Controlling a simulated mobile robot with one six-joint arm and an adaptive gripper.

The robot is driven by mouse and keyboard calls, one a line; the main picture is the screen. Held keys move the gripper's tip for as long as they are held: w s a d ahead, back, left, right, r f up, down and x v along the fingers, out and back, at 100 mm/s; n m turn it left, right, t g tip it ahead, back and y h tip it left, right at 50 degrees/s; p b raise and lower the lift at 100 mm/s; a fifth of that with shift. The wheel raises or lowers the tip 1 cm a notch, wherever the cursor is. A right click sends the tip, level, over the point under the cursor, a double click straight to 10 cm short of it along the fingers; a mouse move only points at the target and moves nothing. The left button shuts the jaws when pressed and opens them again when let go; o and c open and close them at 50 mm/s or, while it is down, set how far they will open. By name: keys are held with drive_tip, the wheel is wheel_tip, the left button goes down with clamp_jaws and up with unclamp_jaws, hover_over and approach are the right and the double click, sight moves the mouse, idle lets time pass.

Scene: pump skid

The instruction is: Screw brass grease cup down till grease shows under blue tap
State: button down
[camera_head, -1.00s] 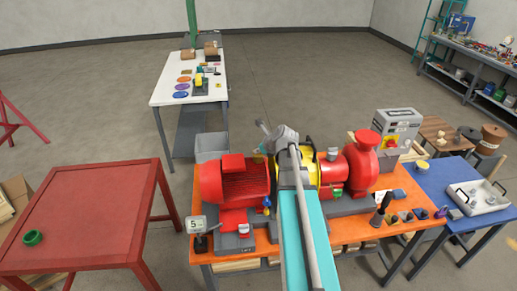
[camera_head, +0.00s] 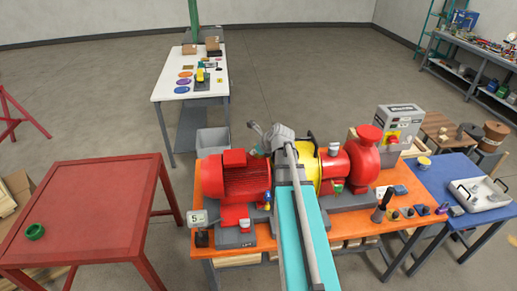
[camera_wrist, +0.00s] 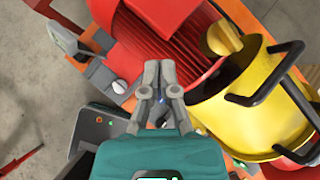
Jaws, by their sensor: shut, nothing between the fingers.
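In the wrist view my gripper (camera_wrist: 158,68) is shut and empty, its fingertips close together above the front of the red motor (camera_wrist: 165,30). A gold-coloured round part (camera_wrist: 223,38) stands between the motor and the yellow guard (camera_wrist: 255,115); I cannot tell surely that it is the brass grease cup. A small blue spot (camera_wrist: 164,99) shows between my fingers, too small to name. In the head view a small blue part (camera_head: 267,195) sits at the motor's right end; it may be the blue tap. My arm hides part of the skid there. No grease can be made out.
The skid stands on an orange bench (camera_head: 345,227), with a red pump (camera_head: 364,165) right of the guard. A display reading 5 (camera_head: 197,218) stands at front left. The guard has black handles (camera_wrist: 268,78). A mostly bare red table (camera_head: 85,210) is at left.

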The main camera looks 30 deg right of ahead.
drive_tip(key=s+a+f+n+g+b, duration=0.2)
drive_tip(key=s+a+f+n+b, duration=0.3)
drive_tip(key=n, duration=0.5)
drive_tip(key=s+a+f+n+g+h+b, duration=0.1)
drive_tip(key=s+a+f+n+g+b, duration=0.2)
drive_tip(key=a+f+n, duration=0.7)
drive_tip(key=s+a+f+n+g+h+b, duration=0.1)
drive_tip(key=s+a+f+n+g+b, duration=0.2)
drive_tip(key=s+a+f+n+b, duration=0.3)
drive_tip(key=a+f+n+b, duration=0.2)
drive_tip(key=a+n+b, duration=0.1)
drive_tip(key=n, duration=0.2)
drive_tip(key=shift+s, duration=0.4)
drive_tip(key=shift+s, duration=0.15)
